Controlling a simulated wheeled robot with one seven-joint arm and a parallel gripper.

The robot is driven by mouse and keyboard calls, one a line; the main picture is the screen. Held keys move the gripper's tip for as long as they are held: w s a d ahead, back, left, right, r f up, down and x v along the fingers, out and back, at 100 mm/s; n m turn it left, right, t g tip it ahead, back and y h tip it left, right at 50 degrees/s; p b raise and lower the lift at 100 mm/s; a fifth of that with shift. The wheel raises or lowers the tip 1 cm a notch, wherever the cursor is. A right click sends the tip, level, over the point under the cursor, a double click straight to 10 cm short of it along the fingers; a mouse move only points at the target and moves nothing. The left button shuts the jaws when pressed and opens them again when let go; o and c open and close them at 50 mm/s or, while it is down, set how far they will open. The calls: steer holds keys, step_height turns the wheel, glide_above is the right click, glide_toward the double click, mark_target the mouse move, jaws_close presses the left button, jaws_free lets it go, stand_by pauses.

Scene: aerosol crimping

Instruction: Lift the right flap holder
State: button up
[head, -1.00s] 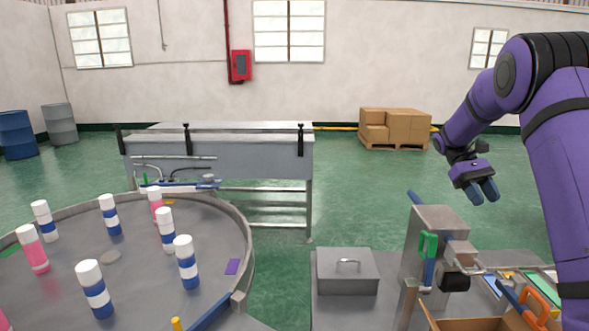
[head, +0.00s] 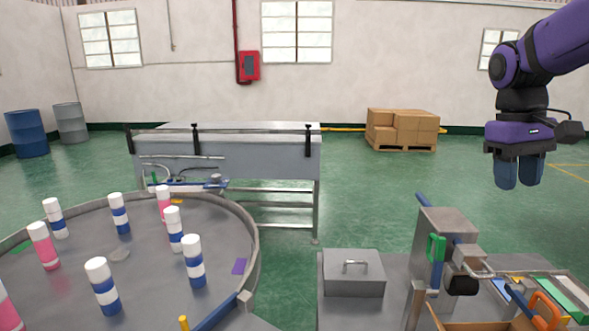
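My gripper (head: 518,180) hangs at the upper right, pointing down, with two blue fingers side by side and a narrow gap between them. Nothing shows between the fingers. It is well above the bench on the right. A grey upright machine (head: 446,232) stands below and to the left of it, with a green handle (head: 436,248), a grey bent bar and a dark roller (head: 462,285). An orange handle (head: 546,311) is at the lower right. I cannot tell which part is the right flap holder. An open cardboard box (head: 475,325) is cut off by the bottom edge.
A grey lidded box (head: 354,273) sits on the bench left of the machine. A round metal table (head: 140,285) with several white-capped cans (head: 193,262) fills the left. Coloured flat items (head: 556,287) lie at the right. The air around my gripper is clear.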

steer(key=s+a+f+t, duration=0.1)
steer(key=s+a+t, duration=0.2)
steer(key=s, duration=0.4)
steer(key=s+a+t+y, duration=0.1)
steer(key=s+a+t, duration=0.3)
steer(key=s, duration=0.4)
steer(key=shift+s+f+m, duration=0.2)
steer(key=shift+f+m, duration=0.1)
steer(key=shift+f, duration=0.1)
